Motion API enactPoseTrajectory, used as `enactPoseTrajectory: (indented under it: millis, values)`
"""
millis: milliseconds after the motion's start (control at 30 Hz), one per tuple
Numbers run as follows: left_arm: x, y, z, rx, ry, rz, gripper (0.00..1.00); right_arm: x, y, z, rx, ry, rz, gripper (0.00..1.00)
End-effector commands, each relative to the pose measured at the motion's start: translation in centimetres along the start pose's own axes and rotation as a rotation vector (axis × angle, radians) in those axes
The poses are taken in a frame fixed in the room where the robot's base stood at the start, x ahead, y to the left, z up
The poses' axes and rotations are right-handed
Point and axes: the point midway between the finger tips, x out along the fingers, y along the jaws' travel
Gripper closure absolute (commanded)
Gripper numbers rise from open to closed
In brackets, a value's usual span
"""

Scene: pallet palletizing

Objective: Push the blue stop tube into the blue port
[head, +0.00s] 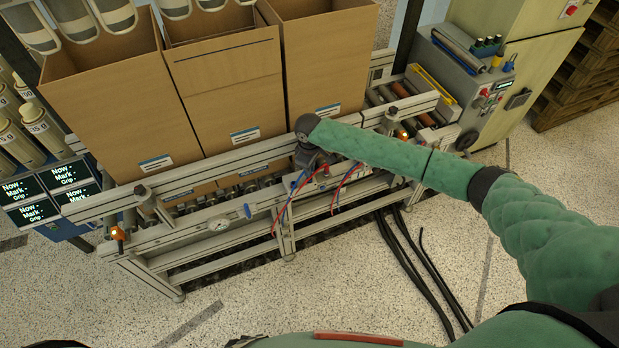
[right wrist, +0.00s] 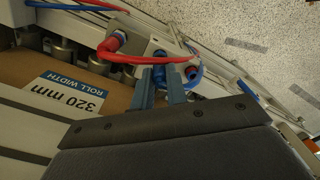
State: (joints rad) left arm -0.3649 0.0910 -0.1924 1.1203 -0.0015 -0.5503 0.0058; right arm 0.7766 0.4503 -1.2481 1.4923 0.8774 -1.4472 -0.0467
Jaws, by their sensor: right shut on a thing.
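My right gripper (right wrist: 160,82) is shut on the blue stop tube (right wrist: 161,71), whose short blue end shows between the two fingers in the right wrist view. The fingers are close against a pale valve block (right wrist: 156,48) on the conveyor's side frame. The blue port itself is hidden by the fingers and tube, so I cannot tell how far in the tube sits. In the head view, blue and red tubes hang at the block beneath my right wrist, and the fingertips are mostly hidden. My left gripper is not in view.
A red tube (right wrist: 150,60) crosses just above the fingers, between red fittings on the block. Tall open cartons (head: 228,82) stand on the conveyor behind the side rail (head: 205,180). Black cables (head: 413,262) lie on the floor.

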Motion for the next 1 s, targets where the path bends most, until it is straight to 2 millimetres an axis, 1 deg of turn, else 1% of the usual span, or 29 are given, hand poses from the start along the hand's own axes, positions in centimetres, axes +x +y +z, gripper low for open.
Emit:
enactPoseTrajectory:
  millis: [367, 1000]
  values:
    - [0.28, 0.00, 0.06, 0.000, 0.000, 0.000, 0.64, 0.78, 0.01, 0.00, 0.001, 0.000, 0.000, 1.00]
    - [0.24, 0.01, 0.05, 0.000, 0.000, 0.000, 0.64, 0.90, 0.00, 0.00, 0.000, 0.000, 0.000, 1.00]
